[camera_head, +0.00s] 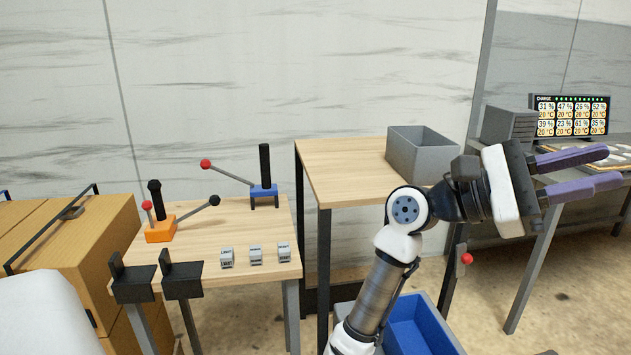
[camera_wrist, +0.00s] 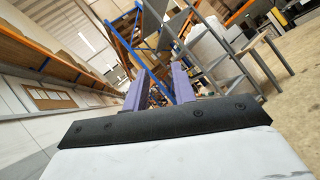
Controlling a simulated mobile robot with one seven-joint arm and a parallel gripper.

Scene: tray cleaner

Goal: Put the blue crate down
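The blue crate (camera_head: 428,322) is low down at the bottom of the head view, behind my arm and beside the wooden table's legs. My arm hides its left part and the frame's bottom edge cuts it off. What it rests on cannot be made out. The part of its inside that shows looks empty. My gripper (camera_head: 606,169) is up at the right, well above the crate and apart from it, pointing right. Its two purple fingers are spread with nothing between them. The wrist view also shows the spread fingers (camera_wrist: 158,88) and no crate.
A grey bin (camera_head: 422,152) stands on the taller wooden table (camera_head: 340,165). A lower table (camera_head: 235,225) holds levers and several small labelled blocks. A desk with a display (camera_head: 572,116) is behind my gripper. Wooden cabinets (camera_head: 75,235) stand at the left.

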